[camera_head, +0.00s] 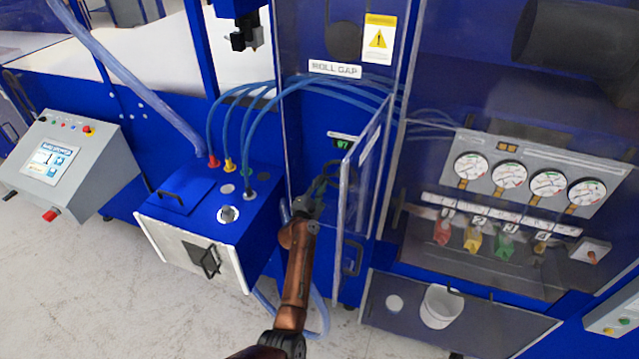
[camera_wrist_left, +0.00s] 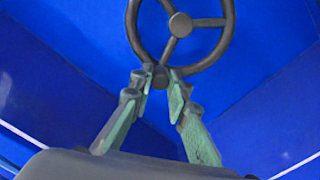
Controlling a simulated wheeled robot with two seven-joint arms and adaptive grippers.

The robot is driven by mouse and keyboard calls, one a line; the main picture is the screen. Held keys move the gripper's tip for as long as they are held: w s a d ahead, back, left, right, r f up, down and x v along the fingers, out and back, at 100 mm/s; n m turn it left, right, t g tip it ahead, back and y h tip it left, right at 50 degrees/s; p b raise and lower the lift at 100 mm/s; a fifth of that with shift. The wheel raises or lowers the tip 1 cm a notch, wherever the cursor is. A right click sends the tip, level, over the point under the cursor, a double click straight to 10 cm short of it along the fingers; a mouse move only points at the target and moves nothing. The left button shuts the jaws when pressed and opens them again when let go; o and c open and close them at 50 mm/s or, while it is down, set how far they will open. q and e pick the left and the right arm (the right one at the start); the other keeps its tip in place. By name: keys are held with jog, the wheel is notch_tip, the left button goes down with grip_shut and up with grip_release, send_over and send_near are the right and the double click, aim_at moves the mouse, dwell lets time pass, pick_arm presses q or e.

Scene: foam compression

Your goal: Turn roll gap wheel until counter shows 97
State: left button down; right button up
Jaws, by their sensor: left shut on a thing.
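The roll gap wheel (camera_wrist_left: 180,25) is a dark three-spoked handwheel with a round hub, at the top of the left wrist view. In the head view the wheel (camera_head: 341,168) is small and partly hidden by my gripper and the clear door. My left gripper (camera_wrist_left: 160,84) is shut on the wheel, its green-padded fingers closing on a small knob at the lower rim. The gripper also shows in the head view (camera_head: 316,192). The counter (camera_head: 343,143) above the wheel has green digits that look like 97, though they are small. My right gripper is not in view.
A clear door (camera_head: 366,165) stands open just right of the wheel. A blue hydraulic unit (camera_head: 205,205) with hoses is at the left. A gauge panel (camera_head: 530,175) and a shelf with a white bucket (camera_head: 441,306) are at the right.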

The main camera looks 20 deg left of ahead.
pick_arm(q)
jog(key=shift+f, duration=0.2)
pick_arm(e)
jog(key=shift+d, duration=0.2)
pick_arm(q)
jog(key=c, duration=1.8)
grip_release()
jog(key=shift+c, duration=0.2)
jog(key=shift+r, duration=0.1)
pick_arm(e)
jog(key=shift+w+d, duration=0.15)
pick_arm(q)
jog(key=shift+r, duration=0.1)
